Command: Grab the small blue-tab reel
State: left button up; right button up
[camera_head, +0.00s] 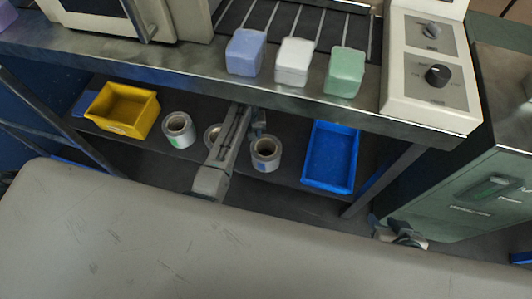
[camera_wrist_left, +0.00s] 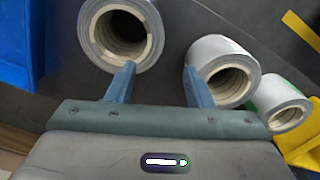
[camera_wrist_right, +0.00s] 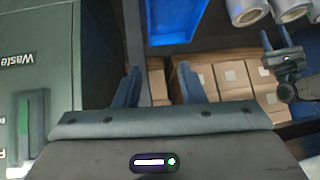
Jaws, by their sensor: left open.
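Three grey-white reels stand on the lower shelf. The right one (camera_head: 265,153) seems to carry a small blue tab low on its front. The left one (camera_head: 178,129) has a green tab. The middle one (camera_head: 212,137) is partly hidden by my arm, and its tab cannot be seen. In the left wrist view, my left gripper (camera_wrist_left: 160,82) is open and empty, its fingertips overlapping the large near reel (camera_wrist_left: 122,30) and the middle reel (camera_wrist_left: 222,68). My right gripper (camera_wrist_right: 157,85) is open and empty, away from the reels, beside the green cabinet.
A yellow bin (camera_head: 123,109) stands left of the reels and a blue bin (camera_head: 330,157) right. The steel counter (camera_head: 190,72) above holds three coloured blocks. The green waste cabinet (camera_head: 465,190) bounds the right side. Cardboard boxes (camera_wrist_right: 230,78) show below the shelf.

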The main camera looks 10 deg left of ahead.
aim_at(253, 148)
pick_arm(q)
jog(key=f, duration=0.2)
jog(key=f+b, duration=0.1)
jog(key=f, duration=0.2)
jog(key=shift+w+d+b, duration=0.1)
jog(key=shift+d+b, duration=0.1)
jog(key=shift+b, duration=0.1)
jog(key=shift+f, duration=0.4)
jog(key=f, duration=0.1)
jog(key=f+b, duration=0.1)
jog(key=f, duration=0.1)
jog(key=s+f, duration=0.1)
jog(key=shift+s+d+f+b, duration=0.1)
jog(key=shift+d+f+b, duration=0.25)
jog(key=shift+b, duration=0.05)
jog(key=shift+f, duration=0.15)
grip_shut()
pick_arm(e)
jog(key=w+r+t, duration=0.8)
jog(key=shift+d+r, duration=0.2)
jog(key=shift+d, duration=0.1)
